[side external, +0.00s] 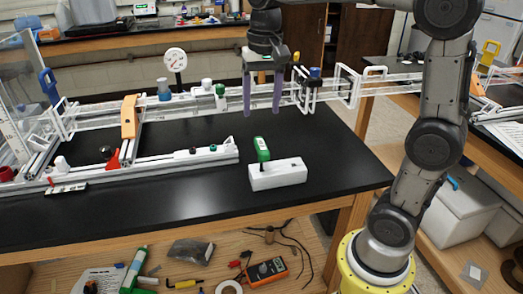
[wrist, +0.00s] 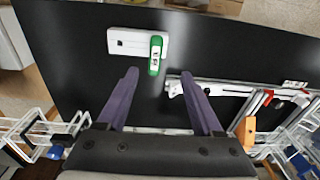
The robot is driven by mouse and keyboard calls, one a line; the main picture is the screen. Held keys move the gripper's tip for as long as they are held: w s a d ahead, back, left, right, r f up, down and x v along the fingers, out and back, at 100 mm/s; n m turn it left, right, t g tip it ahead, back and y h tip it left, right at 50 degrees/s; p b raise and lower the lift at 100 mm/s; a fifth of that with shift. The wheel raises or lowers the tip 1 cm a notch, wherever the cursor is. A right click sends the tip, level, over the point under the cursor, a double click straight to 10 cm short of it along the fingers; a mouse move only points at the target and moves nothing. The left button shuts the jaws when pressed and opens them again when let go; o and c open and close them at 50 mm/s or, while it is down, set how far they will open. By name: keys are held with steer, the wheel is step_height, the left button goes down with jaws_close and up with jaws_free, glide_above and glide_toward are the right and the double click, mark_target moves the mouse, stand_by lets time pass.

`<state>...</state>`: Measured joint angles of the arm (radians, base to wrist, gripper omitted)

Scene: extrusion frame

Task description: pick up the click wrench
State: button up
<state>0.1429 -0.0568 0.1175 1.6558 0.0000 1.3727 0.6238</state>
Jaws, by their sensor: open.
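The click wrench appears to be the green-handled tool (side external: 262,150) with a pale label. It stands slightly tilted in a white block (side external: 280,175) on the black bench top, and its lower part is hidden in the block. In the wrist view the green handle (wrist: 155,55) lies over one end of the white block (wrist: 124,42). My gripper (side external: 262,113) is open and empty, its two purple fingers pointing down above the tool, apart from it. In the wrist view my gripper's fingertips (wrist: 159,72) frame a gap just below the handle.
The aluminium extrusion frame (side external: 180,160) stands left of the block, with an orange bracket (side external: 129,117) on it. A rail with white wire racks (side external: 348,86) and a pressure gauge (side external: 176,60) run behind my gripper. The black bench top (side external: 335,160) is clear right of the block.

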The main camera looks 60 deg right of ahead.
mark_target(260, 145)
steer(key=shift+g, duration=0.3)
steer(key=f, duration=0.6)
steer(key=w+d+f, duration=0.1)
steer(key=f, duration=0.2)
steer(key=shift+f, duration=0.4)
steer(key=shift+d+f, duration=0.15)
steer(key=shift+f, duration=1.35)
steer(key=shift+d+f, duration=0.15)
steer(key=shift+f, duration=1.35)
jaws_close()
